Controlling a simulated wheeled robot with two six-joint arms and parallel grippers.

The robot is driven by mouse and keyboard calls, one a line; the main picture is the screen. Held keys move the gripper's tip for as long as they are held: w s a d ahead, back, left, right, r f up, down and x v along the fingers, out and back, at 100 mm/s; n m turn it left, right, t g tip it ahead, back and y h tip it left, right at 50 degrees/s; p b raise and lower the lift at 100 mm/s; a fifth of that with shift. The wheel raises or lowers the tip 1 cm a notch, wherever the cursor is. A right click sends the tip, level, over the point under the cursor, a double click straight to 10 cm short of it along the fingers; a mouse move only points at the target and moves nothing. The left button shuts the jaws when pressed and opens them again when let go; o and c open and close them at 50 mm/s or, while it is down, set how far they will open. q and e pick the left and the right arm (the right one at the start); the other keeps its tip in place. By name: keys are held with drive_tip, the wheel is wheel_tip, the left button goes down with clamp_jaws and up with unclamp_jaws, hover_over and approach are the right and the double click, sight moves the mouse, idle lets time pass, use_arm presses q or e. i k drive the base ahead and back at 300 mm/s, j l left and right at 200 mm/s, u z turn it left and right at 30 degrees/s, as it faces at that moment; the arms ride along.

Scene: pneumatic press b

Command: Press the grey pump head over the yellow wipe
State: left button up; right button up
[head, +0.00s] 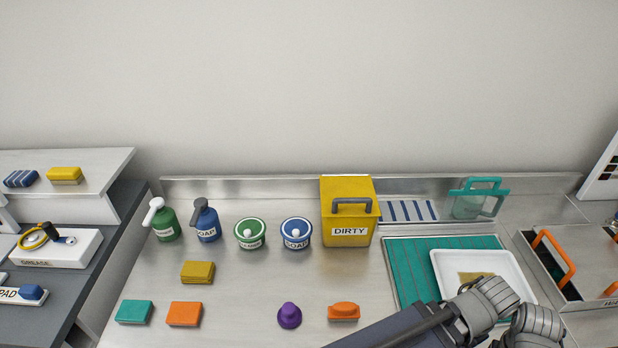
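A green bottle (166,225) with a white pump head stands to the left. One of my arms crosses the lower right, over the front of a white tray, far from the bottle.
Green (250,234) and blue (296,233) lidded tubs and a yellow DIRTY bin (347,212) stand right of the bottles. Teal (134,312) and orange (184,314) blocks lie in front. The white tray (445,262) holds a brownish-yellow piece. Counter around the wipe is clear.

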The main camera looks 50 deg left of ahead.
sight(192, 272)
drive_tip(key=u, duration=2.5)
drive_tip(key=k+j+u, duration=0.15)
drive_tip(key=k, duration=0.2)
drive_tip(key=i+l+u, duration=0.1)
drive_tip(key=u, duration=0.35)
drive_tip(key=i+l+u, duration=0.2)
drive_tip(key=u, duration=0.3)
drive_tip(key=i, duration=0.05)
